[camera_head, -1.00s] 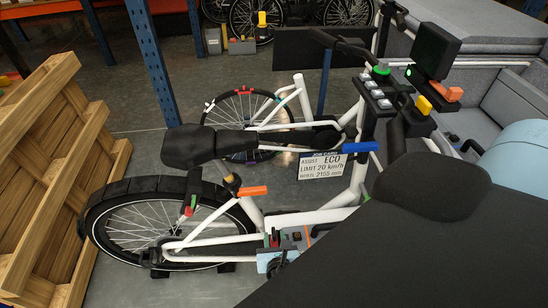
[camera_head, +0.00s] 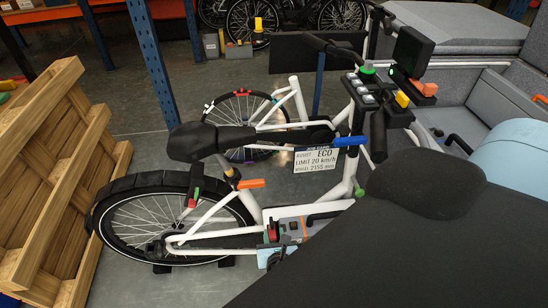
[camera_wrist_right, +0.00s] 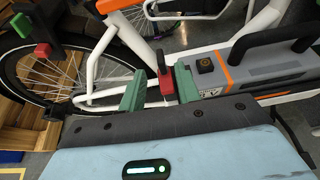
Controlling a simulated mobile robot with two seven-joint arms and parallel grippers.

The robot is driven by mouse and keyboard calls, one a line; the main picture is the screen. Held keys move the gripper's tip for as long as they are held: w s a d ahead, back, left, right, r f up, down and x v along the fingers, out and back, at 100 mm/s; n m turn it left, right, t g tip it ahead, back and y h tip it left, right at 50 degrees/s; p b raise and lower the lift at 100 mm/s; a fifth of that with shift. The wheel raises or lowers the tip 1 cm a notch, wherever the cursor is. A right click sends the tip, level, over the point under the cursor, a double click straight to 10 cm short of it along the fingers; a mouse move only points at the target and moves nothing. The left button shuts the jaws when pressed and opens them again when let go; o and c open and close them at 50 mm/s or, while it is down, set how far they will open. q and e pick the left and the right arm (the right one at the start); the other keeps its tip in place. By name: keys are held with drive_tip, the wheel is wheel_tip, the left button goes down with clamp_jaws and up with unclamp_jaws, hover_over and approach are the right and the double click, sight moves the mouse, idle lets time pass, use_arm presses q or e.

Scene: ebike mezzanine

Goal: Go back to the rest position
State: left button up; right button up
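A white e-bike (camera_head: 225,212) with a black saddle (camera_head: 200,142) stands across the middle of the head view. Its grey battery unit with an orange band (camera_wrist_right: 265,70) fills the upper right of the wrist view. A red-handled lever (camera_wrist_right: 165,72) shows beside the battery unit. My right gripper (camera_wrist_right: 158,90) has two green fingers standing apart, close in front of the lever and battery end. I see no object held between them. In the head view, only a small part of my right gripper (camera_head: 266,252) shows, by the lower frame. My left gripper is out of view.
A wooden pallet (camera_head: 50,170) leans at the left. A blue rack upright (camera_head: 152,60) stands behind the bike. An info sign (camera_head: 315,160) sits by the frame. Grey cargo boxes (camera_head: 465,40) are at upper right. Floor shows between pallet and rack.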

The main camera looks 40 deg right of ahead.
drive_tip(key=shift+s, duration=0.1)
drive_tip(key=s+a+f+m+g+y+p, duration=0.1)
drive_tip(key=s+a+m+y, duration=0.1)
drive_tip(key=s+m, duration=0.5)
drive_tip(key=s+a+f+m+g+y, duration=0.2)
drive_tip(key=s+m+y, duration=0.1)
drive_tip(key=s+m, duration=0.35)
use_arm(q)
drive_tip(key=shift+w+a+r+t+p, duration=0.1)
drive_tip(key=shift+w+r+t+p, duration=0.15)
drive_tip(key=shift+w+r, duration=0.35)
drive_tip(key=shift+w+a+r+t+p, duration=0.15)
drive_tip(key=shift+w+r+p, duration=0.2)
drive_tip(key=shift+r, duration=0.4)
use_arm(e)
drive_tip(key=s+a+r+m+y, duration=0.4)
drive_tip(key=s+m, duration=0.5)
drive_tip(key=m, duration=0.5)
drive_tip(key=shift+s+a+r, duration=0.4)
drive_tip(key=shift+a+r, duration=0.1)
drive_tip(key=shift+r, duration=0.3)
